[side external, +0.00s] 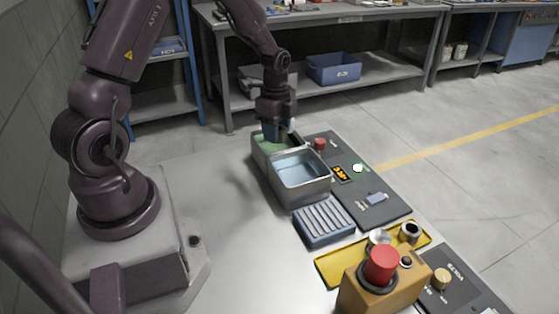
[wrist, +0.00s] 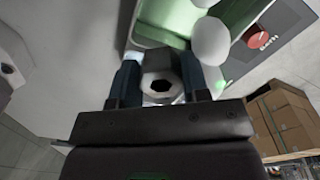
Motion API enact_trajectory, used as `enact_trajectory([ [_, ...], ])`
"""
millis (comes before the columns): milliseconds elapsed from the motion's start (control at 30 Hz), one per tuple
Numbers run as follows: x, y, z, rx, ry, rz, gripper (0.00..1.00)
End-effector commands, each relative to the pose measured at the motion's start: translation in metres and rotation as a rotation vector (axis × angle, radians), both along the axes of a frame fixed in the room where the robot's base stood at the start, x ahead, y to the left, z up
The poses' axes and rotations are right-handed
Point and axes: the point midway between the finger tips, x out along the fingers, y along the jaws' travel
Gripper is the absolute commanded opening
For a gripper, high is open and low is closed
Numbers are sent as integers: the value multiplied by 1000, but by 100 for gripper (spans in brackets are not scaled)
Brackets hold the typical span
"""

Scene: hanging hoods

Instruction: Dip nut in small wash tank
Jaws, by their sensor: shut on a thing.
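My gripper (side external: 275,132) is shut on a grey nut (wrist: 161,88), held between two blue fingertips in the wrist view (wrist: 158,75); the nut's dark hole faces the camera. In the side view the nut is hidden by the fingers. A metal wash tank with green inside (side external: 262,149) stands under my gripper, and its rim and green interior also show ahead of the nut in the wrist view (wrist: 160,28). The fingertips are over or just inside its opening; I cannot tell whether the nut touches liquid. A second tank with pale blue liquid (side external: 300,170) adjoins it, nearer the camera.
A dark control panel (side external: 345,195) with a red knob (side external: 320,144) lies right of the tanks. A blue ribbed rack (side external: 324,222) and a yellow tray (side external: 335,270) with metal parts are nearer, beside a red button box (side external: 382,264). A white rounded thing (wrist: 210,40) is near the fingers.

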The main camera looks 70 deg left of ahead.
Motion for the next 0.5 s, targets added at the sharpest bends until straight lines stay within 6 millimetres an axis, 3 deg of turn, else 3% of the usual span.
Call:
enact_trajectory([
  [33,4,19,1,5,-5,29,13],
  [133,12,41,5,13,-10,45,13],
  [300,24,50,16,20,-13,19,13],
  [500,21,47,3,13,2,8,13],
])
